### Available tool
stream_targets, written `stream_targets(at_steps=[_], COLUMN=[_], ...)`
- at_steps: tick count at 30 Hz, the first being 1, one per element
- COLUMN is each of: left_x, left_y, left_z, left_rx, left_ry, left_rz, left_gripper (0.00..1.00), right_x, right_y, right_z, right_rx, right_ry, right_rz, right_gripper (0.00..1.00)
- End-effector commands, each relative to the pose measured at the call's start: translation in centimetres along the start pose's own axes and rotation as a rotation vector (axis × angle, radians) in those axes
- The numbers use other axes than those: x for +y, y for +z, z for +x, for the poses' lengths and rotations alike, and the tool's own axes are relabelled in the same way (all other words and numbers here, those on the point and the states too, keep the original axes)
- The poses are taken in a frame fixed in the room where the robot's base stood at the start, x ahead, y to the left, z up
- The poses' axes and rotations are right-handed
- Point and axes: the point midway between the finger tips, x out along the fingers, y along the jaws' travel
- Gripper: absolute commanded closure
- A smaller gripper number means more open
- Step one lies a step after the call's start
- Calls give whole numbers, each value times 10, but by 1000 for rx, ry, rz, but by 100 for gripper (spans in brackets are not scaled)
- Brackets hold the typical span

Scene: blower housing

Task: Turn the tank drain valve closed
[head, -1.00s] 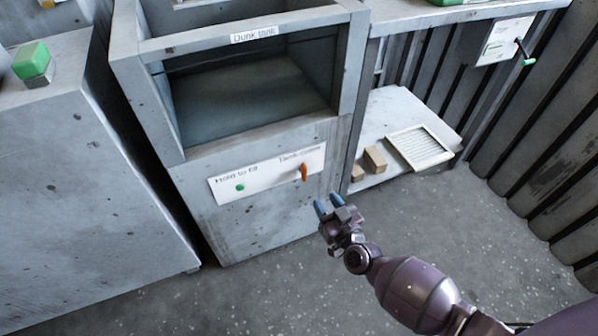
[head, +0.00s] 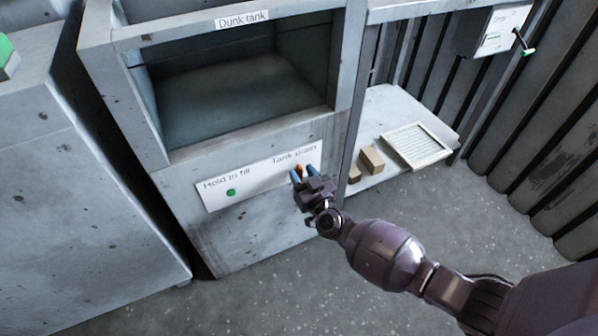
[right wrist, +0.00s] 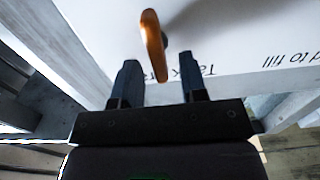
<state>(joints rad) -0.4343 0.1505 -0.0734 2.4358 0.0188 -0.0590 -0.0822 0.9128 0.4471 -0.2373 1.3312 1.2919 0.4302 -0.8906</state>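The orange tank drain valve handle (right wrist: 154,46) sits on the white panel labelled "Tank drain" on the front of the dunk tank (head: 260,232). In the head view only a bit of the handle (head: 299,169) shows behind my right gripper (head: 304,174). In the right wrist view my right gripper (right wrist: 160,80) is open. Its two blue-tipped fingers are apart, and the handle's lower end lies between or just beyond the fingertips. I cannot tell whether it touches them. My left gripper is not in view.
A green button (head: 231,192) labelled "Hold to fill" is left on the same panel (head: 262,180). A shelf at right holds small brown blocks (head: 371,160) and a framed filter (head: 417,146). Floor in front is clear.

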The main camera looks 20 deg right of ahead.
Motion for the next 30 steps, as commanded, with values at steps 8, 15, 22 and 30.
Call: stream_targets(at_steps=[8,15,22,30], left_x=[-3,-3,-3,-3], left_y=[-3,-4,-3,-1], left_z=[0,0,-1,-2], left_rx=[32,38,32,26], left_ry=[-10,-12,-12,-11], left_rz=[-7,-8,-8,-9], left_gripper=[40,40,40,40], right_x=[0,0,0,0], right_y=[1,0,0,0], right_z=[16,17,17,17], right_rx=[-1,0,0,0], right_ry=[0,0,0,0], right_rz=[1,1,1,5], right_gripper=[61,61,90,100])
